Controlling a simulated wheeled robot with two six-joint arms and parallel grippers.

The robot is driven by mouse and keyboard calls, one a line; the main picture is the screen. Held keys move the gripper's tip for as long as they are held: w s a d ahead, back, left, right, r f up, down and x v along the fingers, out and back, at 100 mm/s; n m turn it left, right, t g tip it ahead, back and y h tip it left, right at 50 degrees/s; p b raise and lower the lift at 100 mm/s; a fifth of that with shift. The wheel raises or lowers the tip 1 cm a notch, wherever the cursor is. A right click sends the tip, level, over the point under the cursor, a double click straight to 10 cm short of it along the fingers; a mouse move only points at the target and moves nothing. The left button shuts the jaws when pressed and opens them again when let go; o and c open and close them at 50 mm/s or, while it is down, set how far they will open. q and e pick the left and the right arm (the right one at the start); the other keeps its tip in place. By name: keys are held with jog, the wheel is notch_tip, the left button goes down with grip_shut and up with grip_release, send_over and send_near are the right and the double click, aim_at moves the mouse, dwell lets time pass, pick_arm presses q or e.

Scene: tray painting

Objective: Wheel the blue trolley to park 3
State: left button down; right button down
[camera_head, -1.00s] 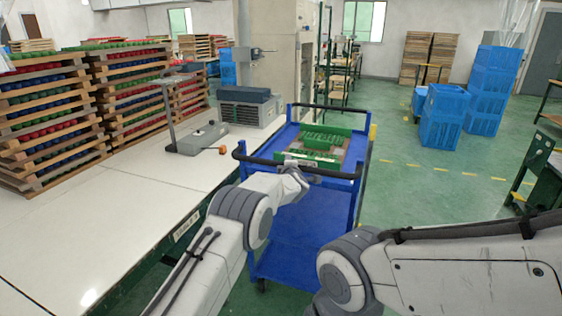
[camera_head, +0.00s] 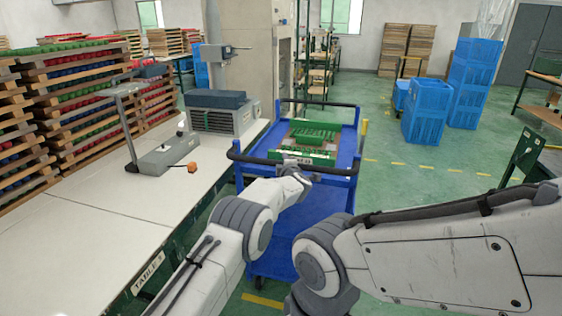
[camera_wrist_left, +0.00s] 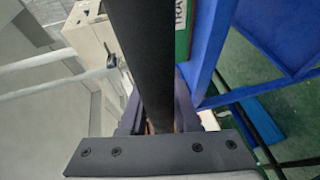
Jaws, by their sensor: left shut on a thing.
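The blue trolley (camera_head: 347,148) stands in front of me, right beside the long white table. Its black handle bar (camera_head: 256,160) faces me. My left gripper (camera_head: 300,172) is shut on this bar; in the left wrist view the bar (camera_wrist_left: 146,62) runs up the picture between the jaws, with blue trolley frame (camera_wrist_left: 206,45) to the right. A green and brown tray load (camera_head: 316,134) lies on the trolley's top shelf. My right arm crosses the lower right, but its gripper is out of the picture. No marking that I can read as park 3 shows.
The white table (camera_head: 95,225), with a grey stand device (camera_head: 165,156), borders the trolley on the left. Blue crates (camera_head: 428,110) are stacked at the right back. Green floor (camera_head: 400,190) with yellow dashes is free to the right. A dark green bench (camera_head: 522,155) stands far right.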

pick_arm(q)
jog(key=shift+w+d+r, duration=0.15)
jog(key=shift+d+r, duration=0.25)
jog(key=shift+d, duration=0.1)
jog(key=c, duration=0.7)
grip_release()
jog(key=shift+d, duration=0.1)
jog(key=shift+o, duration=0.2)
jog(key=b+v, duration=0.2)
jog(key=v, duration=0.8)
jog(key=shift+s+a+f, duration=0.25)
